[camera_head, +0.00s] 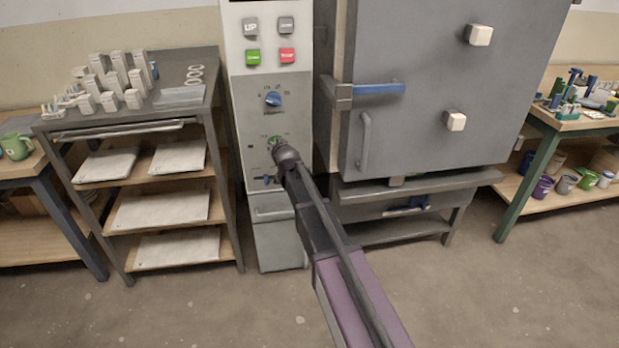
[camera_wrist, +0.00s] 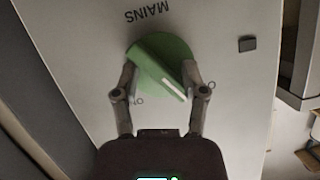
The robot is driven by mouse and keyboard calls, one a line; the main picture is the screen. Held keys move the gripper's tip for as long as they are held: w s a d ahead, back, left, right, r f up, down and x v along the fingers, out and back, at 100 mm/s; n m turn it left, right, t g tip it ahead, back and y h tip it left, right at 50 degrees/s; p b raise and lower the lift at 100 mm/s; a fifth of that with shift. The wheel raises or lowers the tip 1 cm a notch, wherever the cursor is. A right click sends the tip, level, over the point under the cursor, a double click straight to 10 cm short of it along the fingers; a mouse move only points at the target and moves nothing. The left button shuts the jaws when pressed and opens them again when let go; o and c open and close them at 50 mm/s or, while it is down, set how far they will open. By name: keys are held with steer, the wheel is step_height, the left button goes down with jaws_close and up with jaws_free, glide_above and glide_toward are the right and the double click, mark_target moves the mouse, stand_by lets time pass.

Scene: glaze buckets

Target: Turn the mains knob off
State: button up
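The green mains knob (camera_wrist: 158,58) sits on a pale panel under upside-down lettering that reads MAINS in the wrist view. Its white pointer line aims to the lower right, between the ON mark (camera_wrist: 136,102) at lower left and the O mark (camera_wrist: 211,86) at right. My gripper (camera_wrist: 160,73) has one finger at each side of the knob, and seems shut on its raised, slanted bar. The exact contact is hard to see. In the head view the knob (camera_head: 276,141) shows just above my gripper (camera_head: 283,152), which hides its lower part.
Above it on the control panel (camera_head: 240,105) are a blue knob (camera_head: 273,99) and green, red and grey buttons. A grey kiln (camera_head: 440,75) with a blue-handled latch (camera_head: 378,89) stands right. A shelf rack (camera_head: 130,220) stands left. The foreground floor is clear apart from my arm.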

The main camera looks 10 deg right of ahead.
steer(key=s+d+r+g+p, duration=0.2)
steer(key=s+p, duration=0.4)
steer(key=s, duration=0.4)
steer(key=s+d+r+g+y+p, duration=0.1)
steer(key=s+r+g+p, duration=0.3)
steer(key=s+p, duration=0.3)
steer(key=s+d+r+n+g+p, duration=0.1)
steer(key=s+p, duration=0.5)
steer(key=s, duration=0.7)
steer(key=shift+d+r+g, duration=0.8)
steer(key=shift+r+g, duration=0.4)
stand_by(0.5)
steer(key=s+d+f+g+h, duration=0.1)
steer(key=s+d+g, duration=0.3)
steer(key=s, duration=0.5)
steer(key=shift+s+d+f+n+h, duration=0.15)
steer(key=shift+s+f+n+h, duration=0.2)
steer(key=shift+h, duration=0.25)
steer(key=shift+s, duration=0.1)
